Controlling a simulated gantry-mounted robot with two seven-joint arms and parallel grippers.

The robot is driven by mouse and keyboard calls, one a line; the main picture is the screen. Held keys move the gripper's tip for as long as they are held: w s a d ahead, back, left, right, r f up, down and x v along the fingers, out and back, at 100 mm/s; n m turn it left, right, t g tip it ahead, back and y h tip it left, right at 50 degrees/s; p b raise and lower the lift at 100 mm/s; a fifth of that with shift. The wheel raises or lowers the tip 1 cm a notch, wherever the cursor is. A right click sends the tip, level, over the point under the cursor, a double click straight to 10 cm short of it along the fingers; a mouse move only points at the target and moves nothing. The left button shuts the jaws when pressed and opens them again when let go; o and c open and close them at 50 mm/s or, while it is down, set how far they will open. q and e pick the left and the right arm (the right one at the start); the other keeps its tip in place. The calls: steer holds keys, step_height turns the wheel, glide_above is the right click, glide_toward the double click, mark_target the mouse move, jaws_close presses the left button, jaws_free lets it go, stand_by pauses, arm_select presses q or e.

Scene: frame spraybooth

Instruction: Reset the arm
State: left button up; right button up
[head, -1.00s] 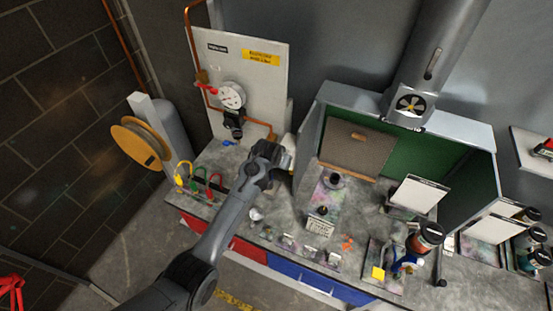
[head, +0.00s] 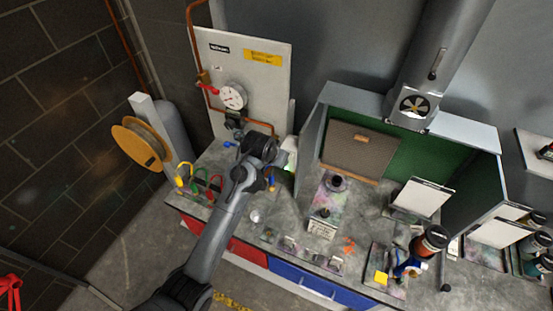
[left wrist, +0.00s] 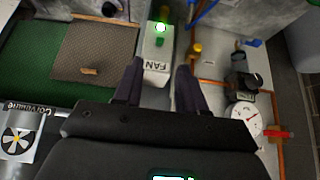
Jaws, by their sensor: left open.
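My left arm reaches in from the bottom of the head view, and its gripper end (head: 262,152) is over the bench, in front of the gauge panel and left of the spray booth. In the left wrist view the left gripper (left wrist: 158,76) is open, with two dark fingers apart and nothing held between them. A white box marked FAN (left wrist: 157,55), with a lit green lamp, lies beyond and between the fingertips. In the head view this box (head: 290,150) is partly hidden behind the gripper. My right gripper is in neither view.
The gauge panel (head: 250,80) carries a round gauge (head: 233,96) and copper pipe. The booth (head: 313,140) has a brown filter panel (head: 358,150). Colored hooks (head: 200,183), small items and a paint jar (head: 430,241) crowd the bench.

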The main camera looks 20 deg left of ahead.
arm_select(q)
steer(key=s+a+f+g, duration=0.2)
steer(key=s+f+g, duration=0.1)
steer(key=s+f, duration=1.3)
steer(key=s+f+g+p, duration=0.15)
steer(key=s+f, duration=0.35)
steer(key=s, duration=0.9)
steer(key=s+r+m, duration=0.1)
steer(key=s+r, duration=0.1)
steer(key=s, duration=0.5)
step_height(320, 180, up, 11)
steer(key=s+d+t, duration=0.1)
steer(key=s, duration=0.1)
steer(key=shift+d+r+m, duration=0.2)
steer(key=shift+d+m, duration=0.05)
steer(key=shift+m, duration=0.05)
steer(key=shift+t, duration=0.25)
